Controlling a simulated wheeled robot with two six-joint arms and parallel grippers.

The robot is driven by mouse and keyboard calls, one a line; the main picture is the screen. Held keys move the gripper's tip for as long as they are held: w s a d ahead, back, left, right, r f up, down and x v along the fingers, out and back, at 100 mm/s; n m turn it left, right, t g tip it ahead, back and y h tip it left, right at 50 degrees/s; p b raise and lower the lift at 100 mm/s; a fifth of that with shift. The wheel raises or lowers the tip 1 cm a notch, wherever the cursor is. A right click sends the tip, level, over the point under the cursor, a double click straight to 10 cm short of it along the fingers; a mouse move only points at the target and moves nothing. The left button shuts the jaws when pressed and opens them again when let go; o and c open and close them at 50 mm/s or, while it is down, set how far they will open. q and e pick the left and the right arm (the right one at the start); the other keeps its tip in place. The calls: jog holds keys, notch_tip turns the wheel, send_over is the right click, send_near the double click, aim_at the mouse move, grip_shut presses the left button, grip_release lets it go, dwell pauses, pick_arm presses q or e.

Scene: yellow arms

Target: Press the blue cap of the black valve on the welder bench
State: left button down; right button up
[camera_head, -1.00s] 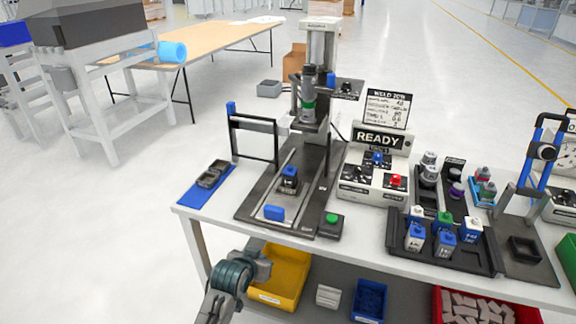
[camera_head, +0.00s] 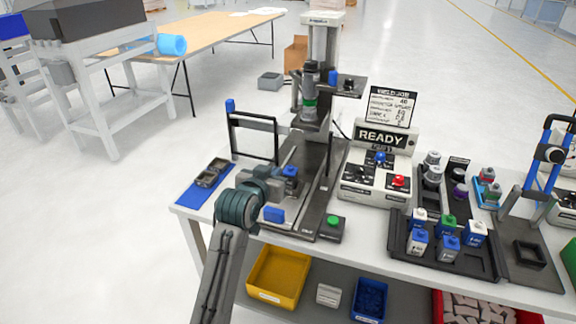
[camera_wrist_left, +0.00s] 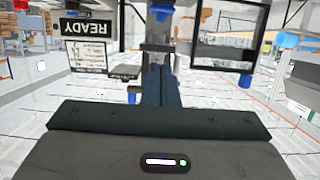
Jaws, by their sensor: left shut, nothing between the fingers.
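The black valve with its blue cap (camera_head: 290,171) stands on the dark fixture plate under the welder press, on the bench's left part. My left gripper (camera_head: 278,187) reaches over the bench's front edge from the lower left. It is shut and empty, its tip right beside the valve in the head view and covering the valve's lower part. I cannot tell whether they touch. In the left wrist view my shut fingers (camera_wrist_left: 161,86) point away from the camera; I cannot make out the valve there. My right gripper is not in view.
A black frame with a blue knob (camera_head: 254,135) stands left of the fixture. The welder column (camera_head: 322,45) rises behind. The READY console (camera_head: 382,138), a green-button box (camera_head: 332,228) and a bottle tray (camera_head: 443,262) lie to the right.

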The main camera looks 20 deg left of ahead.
pick_arm(q)
jog(key=shift+w+d+r, duration=0.1)
jog(key=shift+w+r, duration=0.15)
jog(key=shift+r, duration=0.7)
jog(key=p, duration=0.3)
send_over(290, 169)
jog(key=s, duration=0.2)
notch_tip(290, 169, down, 2)
notch_tip(290, 169, down, 4)
jog(key=shift+w+r+p, duration=0.1)
jog(key=shift+r+p, duration=0.15)
jog(key=shift+p, duration=0.15)
jog(key=shift+f, duration=0.5)
jog(key=shift+f, duration=0.1)
